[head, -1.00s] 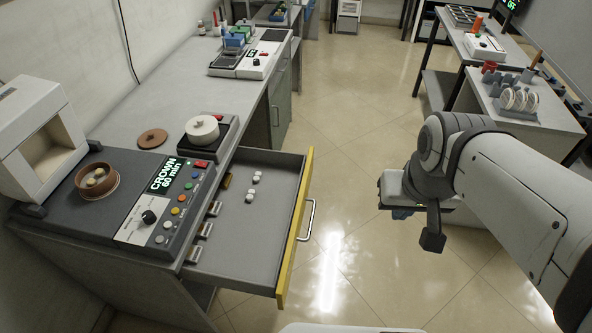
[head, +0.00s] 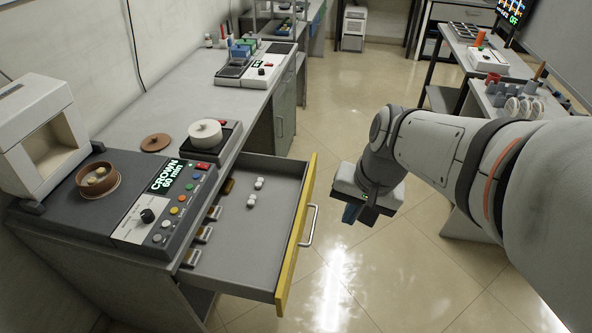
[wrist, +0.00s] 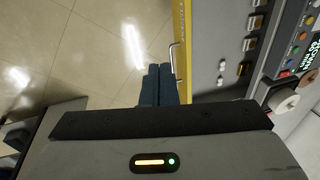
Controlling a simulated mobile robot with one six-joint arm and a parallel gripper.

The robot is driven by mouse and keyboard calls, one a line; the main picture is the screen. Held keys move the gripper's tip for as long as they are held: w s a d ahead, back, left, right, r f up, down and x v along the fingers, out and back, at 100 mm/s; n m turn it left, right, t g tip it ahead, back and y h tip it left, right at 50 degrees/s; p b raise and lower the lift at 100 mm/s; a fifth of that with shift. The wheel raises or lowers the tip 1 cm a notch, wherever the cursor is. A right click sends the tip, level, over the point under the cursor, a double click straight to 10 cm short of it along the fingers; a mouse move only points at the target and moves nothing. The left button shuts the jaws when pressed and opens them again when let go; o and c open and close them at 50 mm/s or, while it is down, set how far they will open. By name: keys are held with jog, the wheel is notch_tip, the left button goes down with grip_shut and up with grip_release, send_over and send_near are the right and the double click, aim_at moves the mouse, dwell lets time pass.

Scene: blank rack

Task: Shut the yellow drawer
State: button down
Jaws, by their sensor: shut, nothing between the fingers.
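The yellow drawer (head: 297,236) stands pulled out from the grey bench, with its yellow front facing right and a silver handle (head: 311,226) on it. Small white pieces lie inside. In the wrist view the yellow front (wrist: 182,45) and the handle (wrist: 174,57) show just beyond the fingertips. My gripper (head: 350,214) hangs to the right of the drawer front in the head view, apart from the handle. Its blue fingers (wrist: 158,72) are together with nothing between them. The head view hides part of the fingers behind the wrist.
A control panel (head: 170,205) with coloured buttons and a brown round dish (head: 98,181) sit on the bench above the drawer. The tiled floor (head: 345,280) right of the drawer is clear. Another bench (head: 480,150) stands at the right.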

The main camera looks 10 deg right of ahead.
jog(key=w+d+f+m+y+b, duration=0.1)
jog(key=w+f+m+y+b, duration=0.1)
jog(key=w+f+m+b, duration=0.55)
jog(key=w+f+m+t+y+b, duration=0.1)
jog(key=w+f+m+y+b, duration=0.25)
jog(key=f, duration=0.65)
jog(key=w+d+f+m+y+b, duration=0.1)
jog(key=w+f+m+y+b, duration=0.1)
jog(key=w+f+m+b, duration=0.55)
jog(key=shift+n+h, duration=0.25)
jog(key=shift+n, duration=0.3)
jog(key=a+f, duration=0.4)
jog(key=f, duration=0.1)
jog(key=s+a+f, duration=0.1)
jog(key=a+f, duration=0.1)
jog(key=shift+a+f+p, duration=0.2)
jog(key=shift+p, duration=0.1)
jog(key=shift+a, duration=0.1)
